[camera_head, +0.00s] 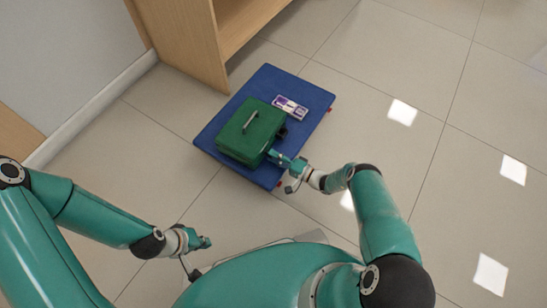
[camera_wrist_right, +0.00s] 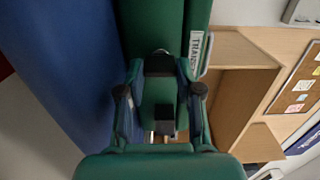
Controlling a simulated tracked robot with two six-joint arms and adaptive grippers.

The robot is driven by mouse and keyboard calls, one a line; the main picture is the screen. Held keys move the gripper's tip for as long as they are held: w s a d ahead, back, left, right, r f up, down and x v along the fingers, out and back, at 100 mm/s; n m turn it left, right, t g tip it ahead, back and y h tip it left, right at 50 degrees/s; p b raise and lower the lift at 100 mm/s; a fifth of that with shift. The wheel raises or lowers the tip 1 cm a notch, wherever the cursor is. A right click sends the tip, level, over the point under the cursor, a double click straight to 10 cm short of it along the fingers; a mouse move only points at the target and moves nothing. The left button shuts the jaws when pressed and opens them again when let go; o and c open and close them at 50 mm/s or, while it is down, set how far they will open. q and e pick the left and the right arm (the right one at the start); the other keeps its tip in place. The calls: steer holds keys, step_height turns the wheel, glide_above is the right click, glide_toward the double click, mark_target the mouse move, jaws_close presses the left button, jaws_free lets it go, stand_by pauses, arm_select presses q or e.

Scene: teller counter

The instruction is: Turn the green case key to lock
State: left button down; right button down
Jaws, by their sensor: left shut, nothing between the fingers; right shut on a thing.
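The green case (camera_head: 251,131) lies on a blue platform (camera_head: 213,134) on the floor, its grey handle (camera_head: 250,121) on top. My right gripper (camera_head: 274,155) is at the near right side of the case. In the right wrist view the case (camera_wrist_right: 150,25) fills the top, and my right gripper (camera_wrist_right: 160,70) is shut at its side on a small part, seemingly the key, mostly hidden between the fingers. How far the key is turned cannot be told. My left gripper (camera_head: 205,243) is shut and empty, apart from the case, above the floor at the lower left.
A purple and white packet (camera_head: 290,107) lies on the platform beyond the case. A wooden cabinet (camera_head: 205,45) stands behind at the upper left; it also shows in the right wrist view (camera_wrist_right: 240,75). Tiled floor to the right is clear.

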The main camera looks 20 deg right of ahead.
steer(key=shift+w+d+f, duration=0.1)
steer(key=c, duration=0.8)
jaws_free()
steer(key=shift+o, duration=0.2)
steer(key=v, duration=0.8)
